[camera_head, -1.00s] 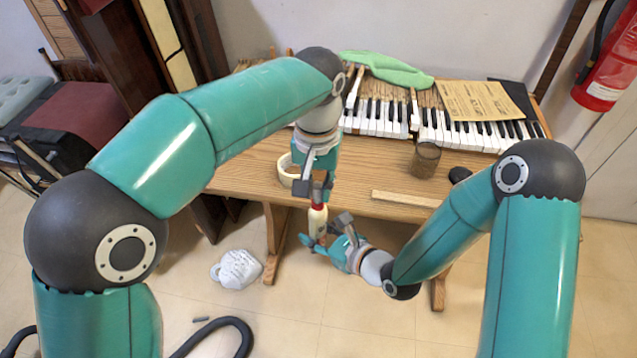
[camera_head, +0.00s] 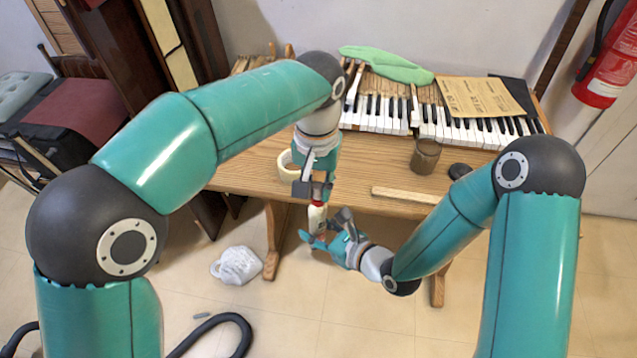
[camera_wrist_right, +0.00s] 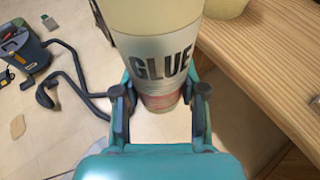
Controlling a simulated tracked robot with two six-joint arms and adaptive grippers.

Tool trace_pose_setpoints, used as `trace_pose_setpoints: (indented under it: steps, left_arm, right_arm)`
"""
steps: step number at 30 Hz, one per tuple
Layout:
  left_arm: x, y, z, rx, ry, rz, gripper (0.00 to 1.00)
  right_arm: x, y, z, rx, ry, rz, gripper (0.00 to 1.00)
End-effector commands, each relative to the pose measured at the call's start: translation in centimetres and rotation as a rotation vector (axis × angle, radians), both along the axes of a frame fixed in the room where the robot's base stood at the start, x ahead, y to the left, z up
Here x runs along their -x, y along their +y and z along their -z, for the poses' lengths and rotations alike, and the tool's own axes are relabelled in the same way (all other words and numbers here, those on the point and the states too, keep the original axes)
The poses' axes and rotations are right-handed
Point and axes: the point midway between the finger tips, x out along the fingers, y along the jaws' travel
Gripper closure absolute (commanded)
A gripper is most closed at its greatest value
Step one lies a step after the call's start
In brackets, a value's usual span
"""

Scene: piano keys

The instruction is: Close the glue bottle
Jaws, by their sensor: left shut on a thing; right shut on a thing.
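The white glue bottle (camera_head: 317,217) is roughly upright in front of the table's front edge. My right gripper (camera_head: 330,236) is shut on its lower part. In the right wrist view, the bottle (camera_wrist_right: 163,45) with its "GLUE" label stands between the fingers of that gripper (camera_wrist_right: 160,98); its top is out of frame. My left gripper (camera_head: 315,191) is directly above the bottle, shut on a small piece at its top, seemingly the red cap. The fingers mostly hide that piece, so I cannot tell how it sits on the bottle.
The wooden table (camera_head: 240,178) holds a tape roll (camera_head: 288,166), a brown jar (camera_head: 425,156), a wooden strip (camera_head: 405,196) and a dark round object (camera_head: 460,171). Piano keys (camera_head: 375,117) lie behind. A white bundle (camera_head: 237,266) is on the floor.

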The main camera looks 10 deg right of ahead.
Motion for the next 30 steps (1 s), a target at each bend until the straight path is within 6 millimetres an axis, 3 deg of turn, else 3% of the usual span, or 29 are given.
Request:
trace_pose_setpoints:
  steps: [5, 30]
  left_arm:
    - [-0.01, 0.04, -0.02, 0.001, 0.001, 0.185, 0.88]
    - [-0.31, 0.09, 0.04, 0.006, 0.001, 2.066, 0.88]
  right_arm:
    - [-0.03, 0.0, -0.06, -0.001, -0.002, 0.0, 1.0]
    - [-0.02, -0.01, -0.04, 0.0, -0.001, 0.001, 1.0]
